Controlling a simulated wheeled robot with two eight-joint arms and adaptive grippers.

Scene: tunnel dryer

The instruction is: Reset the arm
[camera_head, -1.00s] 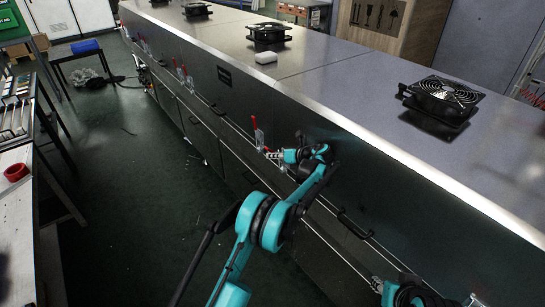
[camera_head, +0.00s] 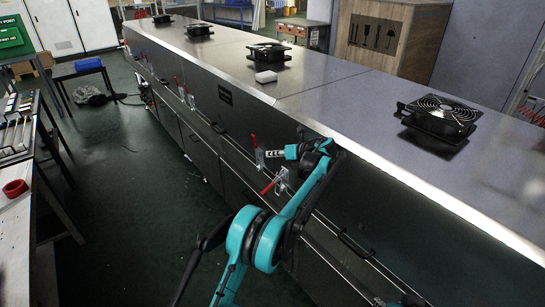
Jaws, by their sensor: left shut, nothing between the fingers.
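My left arm, teal and black, comes in from the bottom and reaches up beside the dryer's dark side wall. Its gripper (camera_head: 271,153) points left, shut and empty, close to a red-handled clamp (camera_head: 258,157) on the wall; I cannot tell whether they touch. A second clamp (camera_head: 282,181) shows just below the gripper, its red handle tilted down to the left.
The long metal dryer (camera_head: 330,88) runs diagonally, with several black fans such as the nearest one (camera_head: 440,117) and a white block (camera_head: 266,76) on top. A bar handle (camera_head: 355,245) sticks out low on its side. A bench (camera_head: 15,210) stands left. The green floor between is clear.

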